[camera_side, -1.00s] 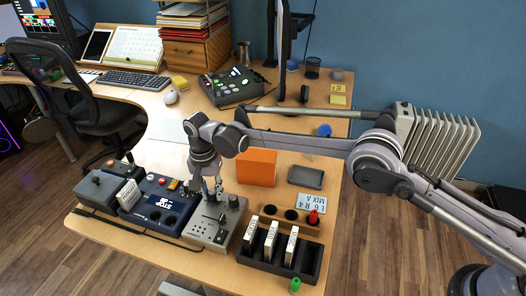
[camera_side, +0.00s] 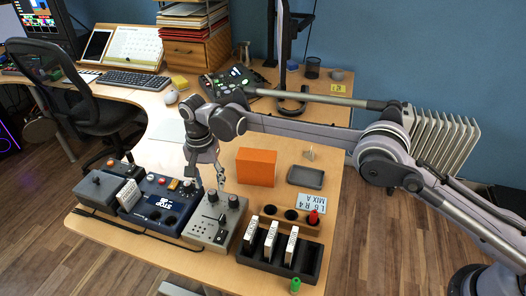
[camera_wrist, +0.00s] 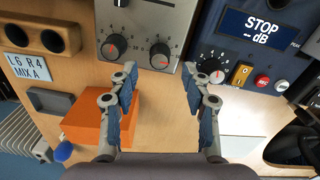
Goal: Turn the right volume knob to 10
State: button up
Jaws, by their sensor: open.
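A grey control panel (camera_side: 200,229) with two black knobs and a slider stands near the table's front edge. Its right knob in the side view (camera_side: 233,201) appears on the left in the wrist view (camera_wrist: 113,47), with a small red mark. The other black knob (camera_wrist: 160,55) lies between the lines of my fingertips in the wrist view, just beyond them. My gripper (camera_wrist: 160,70) is open and empty. In the side view my gripper (camera_side: 219,178) hangs over the panel's back edge. Contact with a knob cannot be told.
A blue unit (camera_side: 165,213) with a STOP display sits left of the panel. A black rack (camera_side: 262,254) with white blocks is on the right. A card (camera_side: 311,203) reads "L6 R4 MIX A". An orange box (camera_side: 256,168) and a grey tray (camera_side: 305,177) stand behind.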

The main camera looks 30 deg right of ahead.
aim_at(211, 192)
notch_tip(211, 192, up, 8)
jog(key=shift+f, duration=0.2)
jog(key=shift+a, duration=0.1)
jog(key=s+d+r+n+t+y, duration=0.1)
jog(key=s+d+r+n+t, duration=0.15)
jog(key=d+r, duration=0.65)
jog(key=s+d+r+n+t, duration=0.1)
jog(key=s+d+r, duration=0.3)
jog(key=d+r, duration=0.55)
jog(key=s+d+f+n+t, duration=0.1)
jog(key=s+d+f+t, duration=0.1)
jog(key=s+d+f, duration=0.3)
jog(key=s+d+f+n+t, duration=0.2)
jog(key=s+d+f, duration=0.4)
jog(key=s+d, duration=0.5)
jog(key=s, duration=0.5)
jog(key=shift+d+h, duration=0.15)
jog(key=shift+h, duration=0.25)
